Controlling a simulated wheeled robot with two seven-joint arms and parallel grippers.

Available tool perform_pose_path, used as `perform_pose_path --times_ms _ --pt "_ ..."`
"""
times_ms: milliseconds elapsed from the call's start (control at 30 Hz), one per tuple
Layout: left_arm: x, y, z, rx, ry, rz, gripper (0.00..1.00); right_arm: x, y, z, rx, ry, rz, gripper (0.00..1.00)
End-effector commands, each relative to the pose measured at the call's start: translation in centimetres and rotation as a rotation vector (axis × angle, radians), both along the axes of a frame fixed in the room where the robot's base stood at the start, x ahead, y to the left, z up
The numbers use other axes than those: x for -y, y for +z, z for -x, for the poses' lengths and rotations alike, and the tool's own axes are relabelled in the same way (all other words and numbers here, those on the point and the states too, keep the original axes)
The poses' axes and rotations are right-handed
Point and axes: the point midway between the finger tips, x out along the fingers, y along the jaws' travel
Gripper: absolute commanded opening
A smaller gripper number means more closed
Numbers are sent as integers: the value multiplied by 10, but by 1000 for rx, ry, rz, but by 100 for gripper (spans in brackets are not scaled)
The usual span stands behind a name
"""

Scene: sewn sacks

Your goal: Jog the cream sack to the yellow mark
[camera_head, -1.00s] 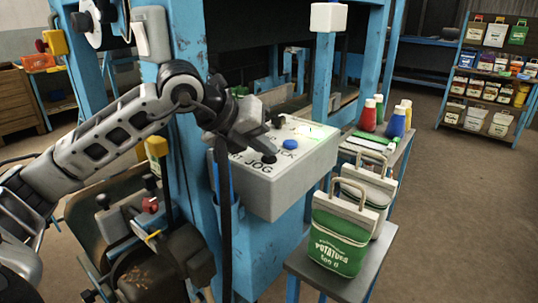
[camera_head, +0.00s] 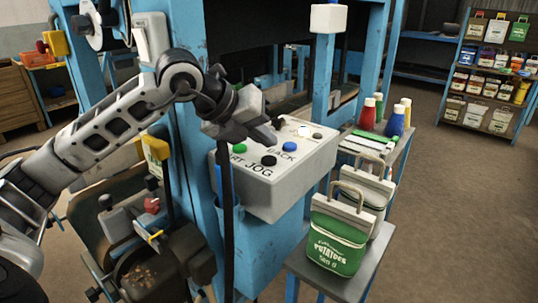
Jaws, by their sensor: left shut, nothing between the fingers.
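My left gripper (camera_head: 266,133) is shut and empty, its tip just above the grey control box (camera_head: 290,192). Below the tip is the black button (camera_head: 268,160) beside the word JOG, which now shows clear of the fingers. A blue button (camera_head: 289,146) by the word BACK lies to its right. I cannot make out a plain cream sack or the yellow mark; the machine's inside is dark and partly hidden by its blue frame (camera_head: 322,85). My right gripper is not in view.
Green-and-cream potato sacks (camera_head: 335,246) stand on a grey bench (camera_head: 345,287) at the right. A shelf (camera_head: 490,85) of small sacks is far right. The floor between is clear.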

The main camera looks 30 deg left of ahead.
Motion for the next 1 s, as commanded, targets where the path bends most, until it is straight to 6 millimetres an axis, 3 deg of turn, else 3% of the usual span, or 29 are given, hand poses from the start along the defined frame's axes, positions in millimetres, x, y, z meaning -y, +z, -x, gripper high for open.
perform_pose_path --times_ms 100,367,1000 --pt "0 18 0 1 0 1 0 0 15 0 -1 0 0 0" --pt "0 41 0 0 -1 1 0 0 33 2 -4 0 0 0" --pt "0 41 0 0 0 0 0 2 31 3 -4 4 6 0"
